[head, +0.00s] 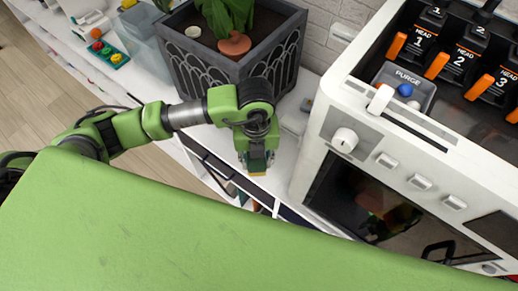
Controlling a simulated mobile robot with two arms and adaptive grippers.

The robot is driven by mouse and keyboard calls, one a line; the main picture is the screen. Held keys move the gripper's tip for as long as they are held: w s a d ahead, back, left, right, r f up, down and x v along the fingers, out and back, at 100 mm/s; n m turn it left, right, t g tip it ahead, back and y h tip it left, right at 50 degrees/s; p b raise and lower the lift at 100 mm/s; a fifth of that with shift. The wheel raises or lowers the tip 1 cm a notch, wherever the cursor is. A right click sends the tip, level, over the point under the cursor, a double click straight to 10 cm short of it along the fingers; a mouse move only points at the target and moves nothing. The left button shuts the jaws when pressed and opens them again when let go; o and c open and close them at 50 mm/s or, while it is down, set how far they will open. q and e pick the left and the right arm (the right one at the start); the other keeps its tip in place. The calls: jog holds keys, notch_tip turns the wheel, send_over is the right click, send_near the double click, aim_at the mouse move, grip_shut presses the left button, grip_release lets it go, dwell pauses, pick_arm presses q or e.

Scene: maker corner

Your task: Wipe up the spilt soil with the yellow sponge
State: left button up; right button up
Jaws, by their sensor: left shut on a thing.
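My left gripper (257,163) reaches in from the left and points down over the white shelf top, just in front of the dark planter. It is shut on the yellow sponge (257,174). Only a thin yellow-orange edge of the sponge shows below the fingertips; the gripper hides the rest. I cannot tell whether the sponge touches the shelf. I cannot make out any spilt soil on the visible shelf; the arm and gripper cover part of it. My right gripper is not in view.
The dark grey patterned planter (283,70) with a leafy plant (225,15) and a terracotta piece (234,44) stands behind the gripper. A large white machine (334,120) with knobs stands close on the right. A translucent bin (146,50) is at the left.

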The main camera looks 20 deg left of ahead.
pick_arm(q)
jog(key=shift+n, duration=0.3)
jog(key=shift+f+b, duration=0.8)
jog(key=shift+f, duration=0.1)
jog(key=shift+f+b, duration=1.4)
jog(key=shift+f, duration=0.6)
jog(key=shift+f+b, duration=0.85)
jog(key=shift+f, duration=0.15)
jog(key=shift+w, duration=0.1)
